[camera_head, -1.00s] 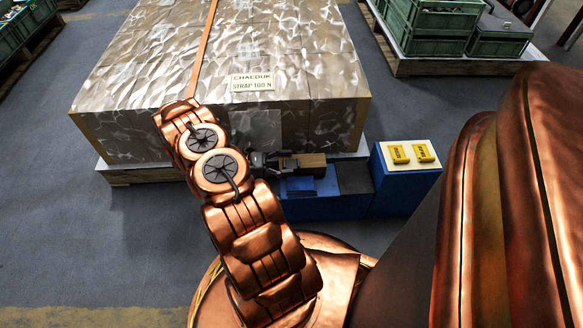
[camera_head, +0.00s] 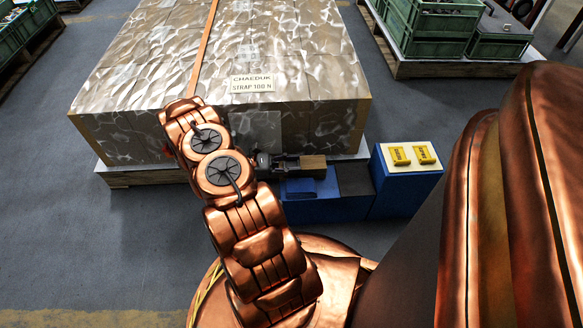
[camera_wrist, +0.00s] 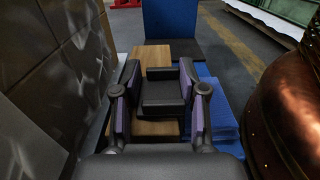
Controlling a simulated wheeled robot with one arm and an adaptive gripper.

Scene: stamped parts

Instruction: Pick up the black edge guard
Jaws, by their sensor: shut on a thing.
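The black edge guard (camera_wrist: 162,92) is an L-shaped dark piece with two flat faces. In the wrist view it sits between the two purple-padded fingers of my gripper (camera_wrist: 162,108), which is shut on it. A wooden block (camera_wrist: 155,54) shows beneath and beyond the guard; I cannot tell whether the guard touches it. In the head view my gripper (camera_head: 274,164) points right, with the wooden block (camera_head: 313,162) just past its fingers. The guard is small and hard to separate from the dark fingers there.
A large wrapped pallet load (camera_head: 225,95) with a strap stands close behind my gripper. Blue pads (camera_head: 300,188) lie on a low blue stand (camera_head: 310,211). A taller blue box (camera_head: 400,190) with yellow pieces (camera_head: 424,153) stands right. Green crates (camera_head: 437,28) are at back right.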

